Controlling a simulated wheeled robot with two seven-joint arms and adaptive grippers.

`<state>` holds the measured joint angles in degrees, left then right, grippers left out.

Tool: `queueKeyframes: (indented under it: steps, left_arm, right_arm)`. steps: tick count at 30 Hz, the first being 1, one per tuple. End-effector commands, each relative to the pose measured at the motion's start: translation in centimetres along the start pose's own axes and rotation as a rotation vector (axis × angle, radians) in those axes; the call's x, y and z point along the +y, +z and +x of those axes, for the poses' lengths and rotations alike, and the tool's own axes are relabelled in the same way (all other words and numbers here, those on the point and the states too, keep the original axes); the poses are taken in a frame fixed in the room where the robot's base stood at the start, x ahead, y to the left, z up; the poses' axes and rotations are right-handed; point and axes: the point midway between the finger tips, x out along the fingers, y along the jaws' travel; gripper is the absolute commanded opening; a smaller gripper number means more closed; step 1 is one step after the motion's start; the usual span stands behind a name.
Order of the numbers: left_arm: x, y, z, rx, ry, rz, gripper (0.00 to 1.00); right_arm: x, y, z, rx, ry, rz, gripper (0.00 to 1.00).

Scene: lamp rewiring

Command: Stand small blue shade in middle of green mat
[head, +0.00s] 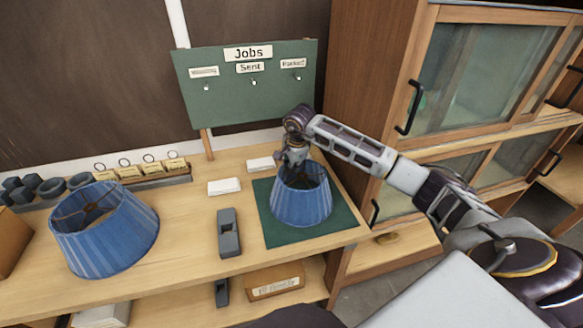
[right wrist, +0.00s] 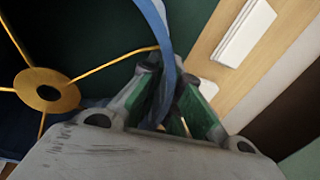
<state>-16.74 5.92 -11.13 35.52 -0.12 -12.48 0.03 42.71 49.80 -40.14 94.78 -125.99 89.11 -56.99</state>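The small blue shade (head: 302,203) stands upright, wide end down, over the middle of the green mat (head: 335,227). Whether its lower rim touches the mat is hard to tell. My right gripper (head: 293,165) is at the far left part of the shade's top rim. In the right wrist view, its green-padded fingers (right wrist: 172,95) are on either side of the blue rim (right wrist: 155,20) and look closed on it. The shade's brass ring and spokes (right wrist: 46,90) show to the left there. My left gripper is not in view.
A larger blue shade (head: 105,235) stands at the left of the bench. A grey block-like tool (head: 229,233) lies left of the mat, with white blocks (head: 224,187) behind. A green Jobs board (head: 250,100) stands behind, and a wooden cabinet (head: 365,90) at the right.

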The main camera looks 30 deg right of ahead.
Motion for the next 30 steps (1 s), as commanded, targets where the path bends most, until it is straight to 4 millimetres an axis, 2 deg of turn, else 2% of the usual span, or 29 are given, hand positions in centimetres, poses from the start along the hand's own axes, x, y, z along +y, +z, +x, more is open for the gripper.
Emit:
queueKeyframes:
  steps: [1,4,17,23,30]
  left_arm:
    - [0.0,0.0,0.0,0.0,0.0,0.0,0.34]
    - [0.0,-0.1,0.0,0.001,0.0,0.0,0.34]
    - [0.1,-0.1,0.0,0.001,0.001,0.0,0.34]
    - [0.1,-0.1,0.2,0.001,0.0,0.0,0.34]
    - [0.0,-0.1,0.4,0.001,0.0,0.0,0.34]
  right_arm:
    - [0.0,0.0,0.0,0.0,0.0,0.0,0.15]
    - [0.0,0.0,0.0,0.0,0.0,0.0,0.27]
    - [-0.1,0.0,-0.3,0.0,-0.001,0.0,0.27]
    - [-0.1,-0.1,-1.7,0.0,-0.002,0.0,0.27]
    - [-0.1,-0.1,-4.9,0.001,-0.004,0.0,0.27]
